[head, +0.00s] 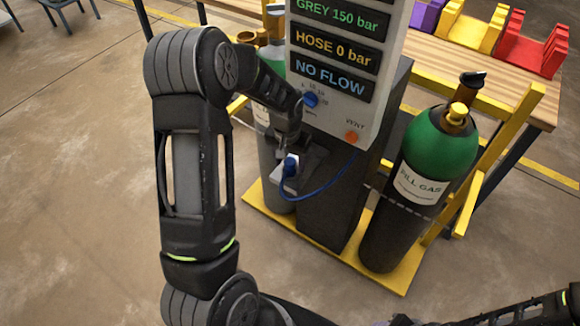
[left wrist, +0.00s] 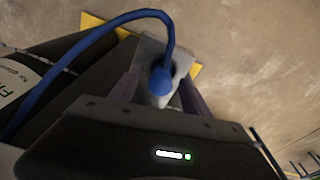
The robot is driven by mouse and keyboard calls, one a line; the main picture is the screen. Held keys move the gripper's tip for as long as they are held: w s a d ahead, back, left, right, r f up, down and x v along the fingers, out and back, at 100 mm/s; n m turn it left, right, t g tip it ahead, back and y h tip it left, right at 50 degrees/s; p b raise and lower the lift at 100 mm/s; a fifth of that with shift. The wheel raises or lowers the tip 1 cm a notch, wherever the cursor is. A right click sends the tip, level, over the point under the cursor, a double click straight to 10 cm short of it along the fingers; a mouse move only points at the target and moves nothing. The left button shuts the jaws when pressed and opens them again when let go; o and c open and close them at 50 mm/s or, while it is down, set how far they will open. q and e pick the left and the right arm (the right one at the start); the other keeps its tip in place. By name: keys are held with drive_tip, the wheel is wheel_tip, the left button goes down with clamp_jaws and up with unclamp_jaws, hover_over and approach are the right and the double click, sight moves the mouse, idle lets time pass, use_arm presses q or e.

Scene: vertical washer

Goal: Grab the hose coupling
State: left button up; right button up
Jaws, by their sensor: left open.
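The blue hose coupling (head: 290,166) sits on a small grey holder (head: 289,184) on the front of the dark panel stand, with a blue hose (head: 325,190) curving off to the right. It also shows in the left wrist view as a rounded blue end (left wrist: 161,80) in front of the grey holder (left wrist: 150,50). My left gripper (head: 289,152) is open, right at the coupling. In the left wrist view its two fingers stand on either side of the coupling, apart from it as far as I can see. My right gripper is not in view.
A display panel (head: 337,62) reads "HOSE 0 bar" and "NO FLOW" above the coupling. A green-topped fill gas cylinder (head: 433,150) stands at right on the yellow base (head: 384,277). A grey cylinder (head: 268,150) is partly behind my left arm. A wooden bench (head: 535,98) is behind.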

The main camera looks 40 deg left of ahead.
sight(290, 161)
use_arm(q)
clamp_jaws()
idle(0.5)
drive_tip(key=shift+r, duration=0.15)
wheel_tip(290, 161, up, 18)
drive_tip(key=b, duration=0.1)
idle(0.6)
idle(0.4)
